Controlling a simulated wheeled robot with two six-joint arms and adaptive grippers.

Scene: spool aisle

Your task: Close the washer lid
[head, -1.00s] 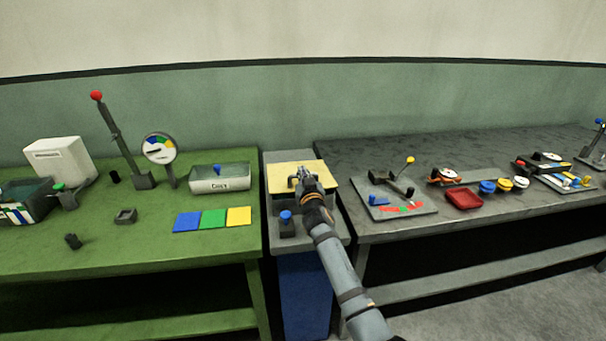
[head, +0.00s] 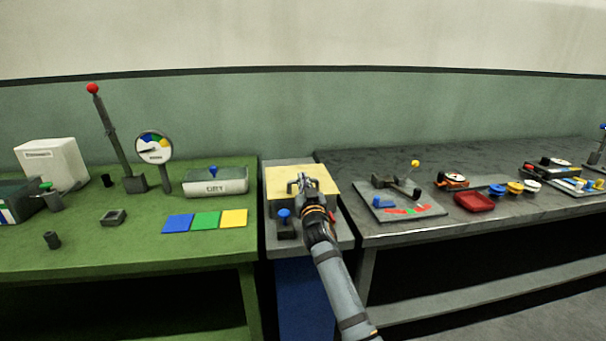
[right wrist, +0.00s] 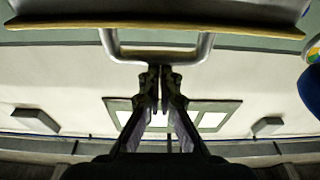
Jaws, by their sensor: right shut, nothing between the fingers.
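The washer is a grey box-like unit (head: 292,242) with a blue front, between the two tables. Its lid is a yellow panel (head: 280,200) with a metal loop handle; how far it is tilted is hard to tell. My right gripper (head: 302,187) is over the lid by the handle. In the right wrist view the lid's yellow edge (right wrist: 160,24) runs across the top and the handle (right wrist: 197,50) hangs from it. The right fingertips (right wrist: 160,75) are together and empty, just below the handle's crossbar; contact is unclear. My left gripper is out of view.
A blue knob (head: 285,214) stands on the washer's front left.

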